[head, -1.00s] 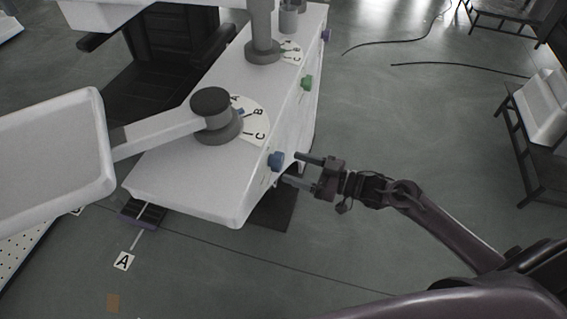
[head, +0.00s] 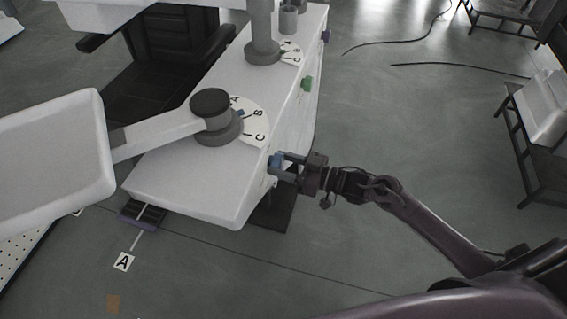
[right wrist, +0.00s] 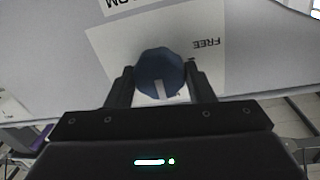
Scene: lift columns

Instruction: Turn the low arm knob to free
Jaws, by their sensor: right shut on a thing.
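The low arm knob (head: 276,161) is blue and sits on the side face of the white cabinet, below the lettered dial. In the right wrist view the blue faceted knob (right wrist: 160,74) has a white pointer mark that faces down in the picture. The "FREE" label (right wrist: 206,44) is to its upper right on a pale plate. My right gripper (head: 283,168) is at the cabinet's side, shut on the blue knob, with one finger on each side of it. Any other label by the knob is hidden behind the gripper. My left gripper is not in view.
The white cabinet (head: 190,187) carries a low arm (head: 160,134) with a large white panel (head: 52,147). A green knob (head: 307,83) and a purple knob (head: 325,36) sit farther along the same side. The floor right of the cabinet is mostly clear, with cables (head: 455,67) farther back.

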